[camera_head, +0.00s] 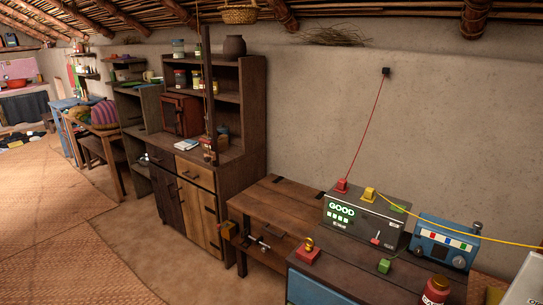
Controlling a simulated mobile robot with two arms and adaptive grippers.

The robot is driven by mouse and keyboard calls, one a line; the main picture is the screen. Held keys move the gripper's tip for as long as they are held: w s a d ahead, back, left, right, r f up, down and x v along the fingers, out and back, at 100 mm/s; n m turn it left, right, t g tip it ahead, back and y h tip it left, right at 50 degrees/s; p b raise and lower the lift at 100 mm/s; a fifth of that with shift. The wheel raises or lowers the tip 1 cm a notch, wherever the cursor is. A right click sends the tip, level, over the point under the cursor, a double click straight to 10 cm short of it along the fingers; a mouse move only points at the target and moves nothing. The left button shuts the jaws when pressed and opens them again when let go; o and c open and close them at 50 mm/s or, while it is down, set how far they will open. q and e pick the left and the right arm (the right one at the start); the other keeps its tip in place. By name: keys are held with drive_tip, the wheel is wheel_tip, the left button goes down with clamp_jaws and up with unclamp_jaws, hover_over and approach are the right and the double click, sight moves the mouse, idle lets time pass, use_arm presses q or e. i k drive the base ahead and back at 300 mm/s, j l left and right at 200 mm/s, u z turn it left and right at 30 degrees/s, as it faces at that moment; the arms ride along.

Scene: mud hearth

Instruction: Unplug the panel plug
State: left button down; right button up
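A dark grey panel box (360,225) stands on the bench at the lower right, and its screen reads "GOOD" in green. A red plug (341,186) sits at the box's back top edge, with a red cable (367,128) running up to a small black wall fitting (386,71). A yellow plug (369,194) sits beside it on top, with a yellow cable (455,235) running off to the right. A green piece (397,208) is further right on the box. I cannot tell which is the panel plug. Neither gripper is in view.
A red block (307,252), a green block (385,265) and a red jar (435,290) stand in front of the panel box. A blue radio-like box (445,240) is to its right. A wooden workbench (275,212) and a cabinet (205,185) are to the left.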

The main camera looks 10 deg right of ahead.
sight(342, 184)
drive_tip(key=z, duration=0.25)
drive_tip(key=i+j+z, duration=0.6)
drive_tip(key=z, duration=0.2)
drive_tip(key=i+j, duration=0.15)
drive_tip(key=j, duration=0.15)
drive_tip(key=i+j, duration=0.15)
drive_tip(key=j, duration=0.2)
drive_tip(key=i+j+z, duration=0.1)
drive_tip(key=j, duration=0.2)
drive_tip(key=i+j, duration=0.15)
drive_tip(key=j, duration=0.15)
